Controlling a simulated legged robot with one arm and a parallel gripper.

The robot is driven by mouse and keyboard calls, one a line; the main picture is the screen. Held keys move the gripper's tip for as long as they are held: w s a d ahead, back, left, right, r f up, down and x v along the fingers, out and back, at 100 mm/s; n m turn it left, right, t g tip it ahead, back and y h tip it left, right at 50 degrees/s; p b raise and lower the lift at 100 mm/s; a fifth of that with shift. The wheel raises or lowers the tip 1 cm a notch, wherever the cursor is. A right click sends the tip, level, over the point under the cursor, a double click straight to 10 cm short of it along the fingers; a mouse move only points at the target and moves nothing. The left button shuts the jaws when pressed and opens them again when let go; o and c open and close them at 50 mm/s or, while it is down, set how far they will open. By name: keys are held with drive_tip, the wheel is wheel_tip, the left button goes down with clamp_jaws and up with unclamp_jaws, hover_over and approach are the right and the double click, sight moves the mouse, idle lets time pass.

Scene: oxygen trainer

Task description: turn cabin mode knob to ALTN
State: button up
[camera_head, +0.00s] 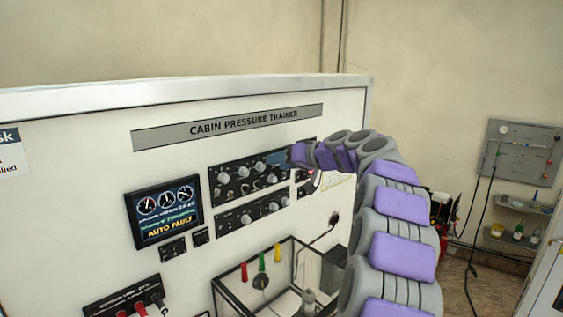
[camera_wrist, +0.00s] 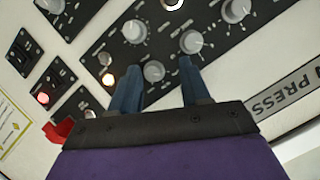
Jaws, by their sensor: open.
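The upper black control panel (camera_head: 232,180) carries several grey knobs and stands on the white trainer face. My gripper (camera_head: 292,156) is at its upper right end in the head view. In the wrist view my gripper (camera_wrist: 160,64) has two blue fingers spread apart with nothing gripped. A grey knob (camera_wrist: 153,71) shows in the gap between the fingertips. Another knob (camera_wrist: 191,42) is just beyond the right fingertip, and a third (camera_wrist: 134,31) is beyond the left one. Labels are too small to read, so I cannot tell which knob is the cabin mode knob or its setting.
A display (camera_head: 165,212) reads AUTO FAULT at the left. A second knob panel (camera_head: 250,214) is below the first. A clear box frame (camera_head: 227,296) juts out below. In the wrist view, a lit red switch (camera_wrist: 43,98) sits at the left.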

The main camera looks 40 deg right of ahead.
drive_tip(key=shift+d+f, duration=0.1)
drive_tip(key=shift+d, duration=0.45)
drive_tip(key=shift+c, duration=0.4)
drive_tip(key=shift+d+f, duration=0.1)
drive_tip(key=shift+d, duration=0.35)
drive_tip(key=c, duration=0.3)
drive_tip(key=shift+a, duration=0.55)
clamp_jaws()
drive_tip(key=shift+d, duration=0.1)
